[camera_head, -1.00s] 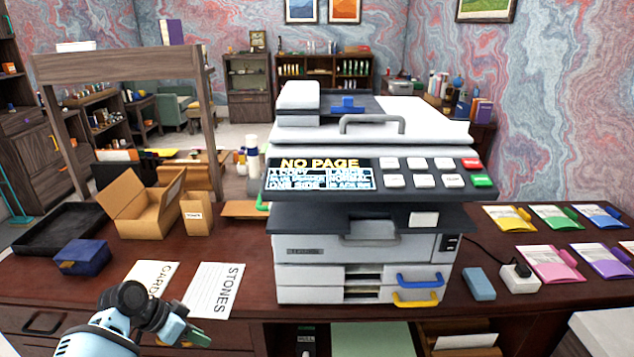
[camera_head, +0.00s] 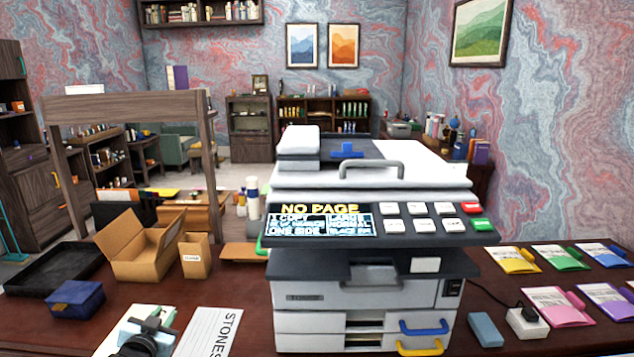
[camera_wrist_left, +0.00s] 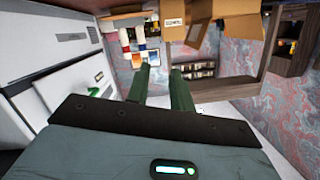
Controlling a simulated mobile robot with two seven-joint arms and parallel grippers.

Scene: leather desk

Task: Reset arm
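My left gripper (camera_head: 160,327) is low at the left of the head view, in front of the papers on the desk; only part of it shows. In the left wrist view its two green fingers (camera_wrist_left: 161,88) stand apart with nothing between them. A large white printer (camera_head: 360,296) stands in the middle of the desk, to the right of the gripper. Its screen reads "NO PAGE". It also shows in the left wrist view (camera_wrist_left: 45,55), which looks upside down. My right gripper is not in view.
An open cardboard box (camera_head: 146,250), a dark blue box (camera_head: 75,299) and a black tray (camera_head: 50,268) lie at the left. A sheet marked "STONES" (camera_head: 208,335) lies near the gripper. Coloured packets (camera_head: 563,257), a blue block (camera_head: 485,328) and a white plug block (camera_head: 527,321) are at the right.

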